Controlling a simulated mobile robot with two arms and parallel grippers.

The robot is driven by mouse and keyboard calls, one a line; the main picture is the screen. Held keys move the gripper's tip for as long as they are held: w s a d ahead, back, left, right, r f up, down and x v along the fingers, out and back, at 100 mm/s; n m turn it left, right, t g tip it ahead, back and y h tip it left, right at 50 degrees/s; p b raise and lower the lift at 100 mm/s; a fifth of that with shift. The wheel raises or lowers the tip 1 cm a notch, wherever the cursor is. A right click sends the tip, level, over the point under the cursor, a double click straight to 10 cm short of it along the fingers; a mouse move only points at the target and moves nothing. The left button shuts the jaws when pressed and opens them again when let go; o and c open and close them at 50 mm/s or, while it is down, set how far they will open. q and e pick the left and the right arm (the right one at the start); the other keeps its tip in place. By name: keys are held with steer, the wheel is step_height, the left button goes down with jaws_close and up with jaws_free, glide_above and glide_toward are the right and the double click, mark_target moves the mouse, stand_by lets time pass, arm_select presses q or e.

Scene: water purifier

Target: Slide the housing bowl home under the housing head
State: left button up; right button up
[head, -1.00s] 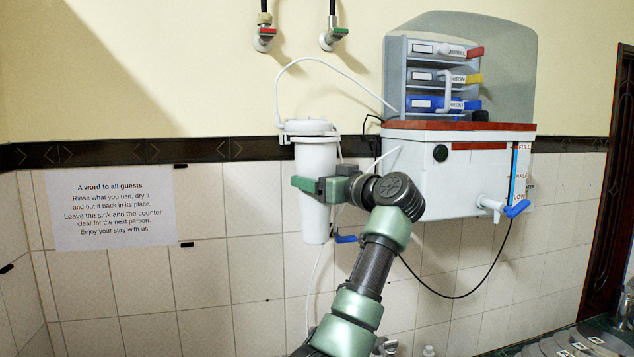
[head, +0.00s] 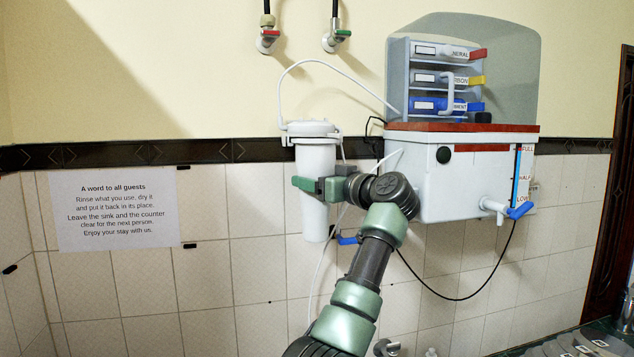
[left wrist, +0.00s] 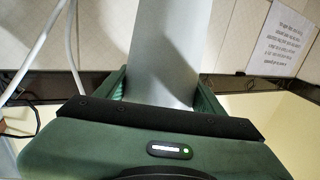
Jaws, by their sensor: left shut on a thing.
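The white housing bowl (head: 314,220) is an upright cylinder near the wall, left of the purifier. The white housing head (head: 310,128) is directly above it; the bowl's top reaches up to the head, and I cannot tell if any gap is left. My left gripper (head: 320,186) is shut around the bowl's middle from the right. In the left wrist view the bowl (left wrist: 168,50) fills the space between the fingers (left wrist: 160,88). My right gripper is not in view.
The purifier tank (head: 462,185) with its blue tap (head: 519,210) hangs close on the right. A white hose (head: 283,85) arches from the head to the purifier. A blue-handled valve (head: 347,239) is right of the bowl. A paper notice (head: 119,208) is on the tiles.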

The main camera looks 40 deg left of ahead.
arm_select(q)
steer(key=shift+w+a+r, duration=0.15)
steer(key=shift+w+a, duration=1.25)
steer(key=shift+a, duration=0.3)
steer(key=o, duration=2)
steer(key=shift+d+f, duration=0.25)
steer(key=shift+d, duration=0.05)
steer(key=b+v, duration=0.4)
steer(key=v, duration=0.2)
steer(key=shift+s+d+r, duration=0.1)
steer(key=shift+d, duration=0.25)
steer(key=shift+s+d+r+b, duration=0.15)
steer(key=shift+s+d+b, duration=0.05)
steer(key=shift+d+b, duration=0.1)
